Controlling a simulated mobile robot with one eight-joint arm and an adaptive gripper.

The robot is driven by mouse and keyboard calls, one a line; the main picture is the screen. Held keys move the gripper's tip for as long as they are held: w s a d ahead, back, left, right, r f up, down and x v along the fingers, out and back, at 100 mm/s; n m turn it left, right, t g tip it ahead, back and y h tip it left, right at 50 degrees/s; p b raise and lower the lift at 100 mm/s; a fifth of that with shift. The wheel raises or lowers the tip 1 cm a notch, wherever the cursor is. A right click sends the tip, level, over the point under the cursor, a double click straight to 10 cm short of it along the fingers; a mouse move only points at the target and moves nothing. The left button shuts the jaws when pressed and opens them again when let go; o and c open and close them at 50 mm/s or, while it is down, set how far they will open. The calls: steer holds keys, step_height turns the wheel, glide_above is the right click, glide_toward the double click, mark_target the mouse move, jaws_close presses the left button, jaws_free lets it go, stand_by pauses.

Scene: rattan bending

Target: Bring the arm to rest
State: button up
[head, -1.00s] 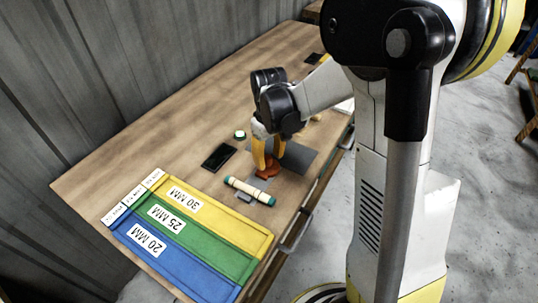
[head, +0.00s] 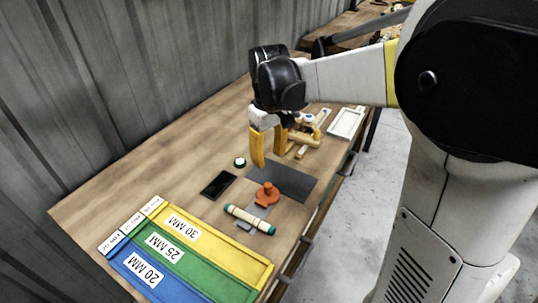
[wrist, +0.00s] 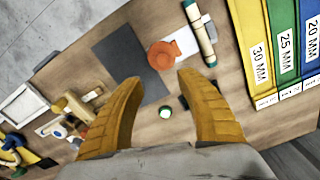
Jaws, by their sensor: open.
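My gripper (head: 272,148) is open and empty, its two yellow fingers raised above the workbench (head: 180,160). In the wrist view, the gripper (wrist: 160,112) has a wide gap between its fingers, with bare wood and a small green-and-white button (wrist: 165,112) showing below. An orange knobbed piece (head: 266,194) stands on the bench near the edge of a dark grey mat (head: 290,180), apart from the fingers. It also shows beyond the fingertips in the wrist view (wrist: 160,56). My arm reaches out from the right.
A cream rod with green ends (head: 250,219) lies near the orange piece. Yellow, green and blue labelled trays (head: 205,240) stand at the front left. A dark phone-like slab (head: 218,185), a wooden jig (head: 303,138) and a white tray (head: 346,122) also lie on the bench. A corrugated wall stands behind.

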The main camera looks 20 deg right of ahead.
steer(key=s+a+r+m+t, duration=0.1)
steer(key=s+a+t, duration=0.1)
steer(key=s, duration=0.5)
steer(key=s+a+r+m+t, duration=0.1)
steer(key=s+a+m+t, duration=0.1)
steer(key=s+t, duration=0.3)
steer(key=s, duration=0.3)
steer(key=shift+s+r+m, duration=0.25)
steer(key=shift+r+m, duration=0.05)
steer(key=shift+r, duration=0.1)
steer(key=shift+s, duration=0.15)
stand_by(0.4)
